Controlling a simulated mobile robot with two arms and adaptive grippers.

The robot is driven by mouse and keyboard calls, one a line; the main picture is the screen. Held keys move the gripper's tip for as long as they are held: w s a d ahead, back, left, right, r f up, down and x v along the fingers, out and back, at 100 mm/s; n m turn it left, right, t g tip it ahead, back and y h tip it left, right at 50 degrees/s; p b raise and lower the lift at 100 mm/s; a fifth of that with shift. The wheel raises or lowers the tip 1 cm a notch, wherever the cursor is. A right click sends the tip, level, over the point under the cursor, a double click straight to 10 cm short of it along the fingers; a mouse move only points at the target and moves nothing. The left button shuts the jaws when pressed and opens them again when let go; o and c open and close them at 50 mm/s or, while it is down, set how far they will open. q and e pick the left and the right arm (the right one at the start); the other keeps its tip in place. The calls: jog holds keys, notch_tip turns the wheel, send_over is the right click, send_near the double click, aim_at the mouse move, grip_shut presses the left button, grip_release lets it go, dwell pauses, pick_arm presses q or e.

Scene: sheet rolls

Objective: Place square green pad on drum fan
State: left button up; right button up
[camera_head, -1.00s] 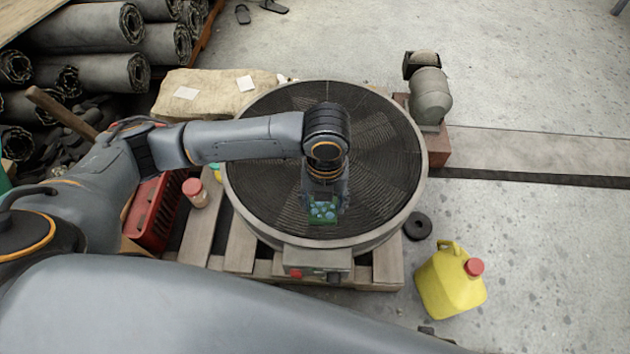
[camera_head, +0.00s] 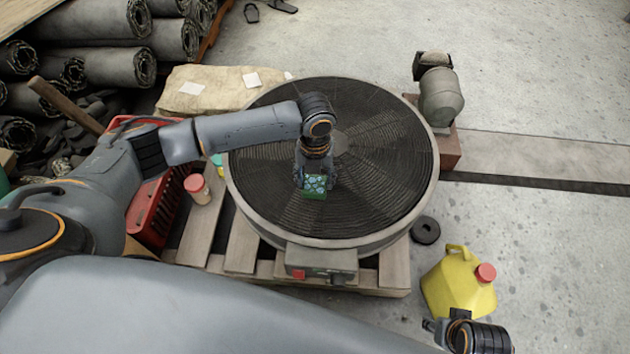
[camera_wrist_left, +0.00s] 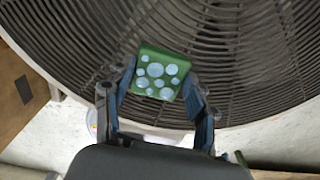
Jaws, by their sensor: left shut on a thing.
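The square green pad (camera_head: 315,187) has pale round spots on its face. My left gripper (camera_head: 314,180) is shut on it, over the front left part of the drum fan (camera_head: 385,165). The left wrist view shows the pad (camera_wrist_left: 160,75) between the two fingers (camera_wrist_left: 160,92), with the fan grille (camera_wrist_left: 235,50) behind it. I cannot tell whether the pad touches the grille. The drum fan lies flat, grille up, on a wooden pallet. Part of my right arm shows at the bottom right, its gripper (camera_head: 440,325) only partly visible.
A yellow jug (camera_head: 455,285) stands on the floor right of the pallet (camera_head: 395,268). A red crate (camera_head: 155,205) and a red-lidded jar (camera_head: 197,188) are left of the fan. A grey motor-like unit (camera_head: 440,95) is behind right. Rolled sheets (camera_head: 100,65) are stacked at back left.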

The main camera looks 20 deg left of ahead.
aim_at(315, 183)
pick_arm(q)
jog(key=shift+f, duration=0.4)
pick_arm(e)
jog(key=shift+r, duration=0.5)
pick_arm(q)
jog(key=shift+f, duration=0.15)
jog(key=o, duration=1.2)
jog(key=shift+r, duration=0.55)
notch_tip(315, 183, up, 11)
jog(key=p, duration=0.3)
jog(key=shift+r, duration=0.15)
pick_arm(e)
notch_tip(315, 183, down, 10)
jog(key=s, duration=0.2)
jog(key=shift+f+g, duration=0.2)
jog(key=shift+g, duration=0.1)
